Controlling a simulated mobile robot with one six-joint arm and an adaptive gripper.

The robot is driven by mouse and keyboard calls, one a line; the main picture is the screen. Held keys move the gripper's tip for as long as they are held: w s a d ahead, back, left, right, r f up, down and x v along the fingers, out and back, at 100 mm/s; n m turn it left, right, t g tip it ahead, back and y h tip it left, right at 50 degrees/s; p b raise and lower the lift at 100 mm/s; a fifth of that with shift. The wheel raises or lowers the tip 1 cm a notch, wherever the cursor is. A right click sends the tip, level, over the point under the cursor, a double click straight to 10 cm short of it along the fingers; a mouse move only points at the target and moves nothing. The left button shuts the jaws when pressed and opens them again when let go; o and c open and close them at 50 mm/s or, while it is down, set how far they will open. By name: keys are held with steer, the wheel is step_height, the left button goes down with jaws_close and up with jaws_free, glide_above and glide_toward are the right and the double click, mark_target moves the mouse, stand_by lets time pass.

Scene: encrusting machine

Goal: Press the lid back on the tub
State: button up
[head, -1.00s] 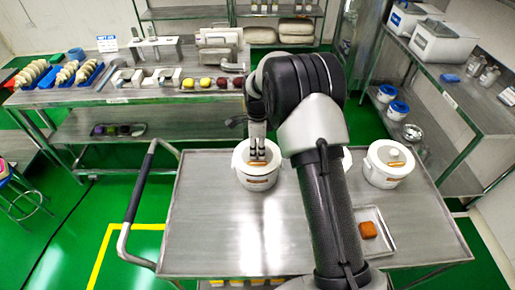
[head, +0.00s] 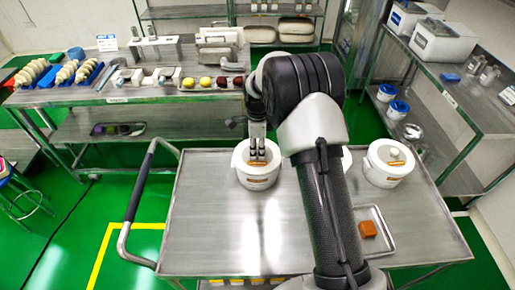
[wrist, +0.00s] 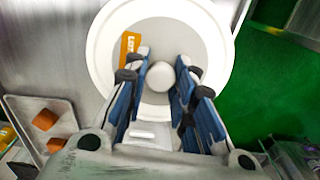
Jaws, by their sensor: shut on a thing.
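The white tub (head: 258,182) stands upright on the steel cart, left of my arm. Its lid (wrist: 205,50) shows in the wrist view as a pale grey disc with a round white knob (wrist: 160,77) and an orange label, framed by a wide white rim. My gripper (head: 258,156) points straight down over the tub; in the wrist view its blue-sided fingers (wrist: 160,85) are on both sides of the knob, shut on it. The lid lies at the tub's mouth; I cannot tell whether it is fully seated. My fingers hide part of it.
A second white lidded tub (head: 387,170) stands at the cart's right. Another white one (head: 347,159) is mostly hidden behind my arm. A small tray (head: 386,246) with an orange-brown block (head: 367,229) lies front right. The cart top (head: 215,225) is clear at front left.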

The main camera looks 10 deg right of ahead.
stand_by(0.3)
steer(key=o, duration=1.1)
steer(key=shift+o, duration=0.4)
steer(key=o, duration=0.4)
steer(key=shift+r, duration=0.1)
steer(key=shift+r+p, duration=2.45)
steer(key=shift+r, duration=1)
steer(key=shift+c, duration=0.4)
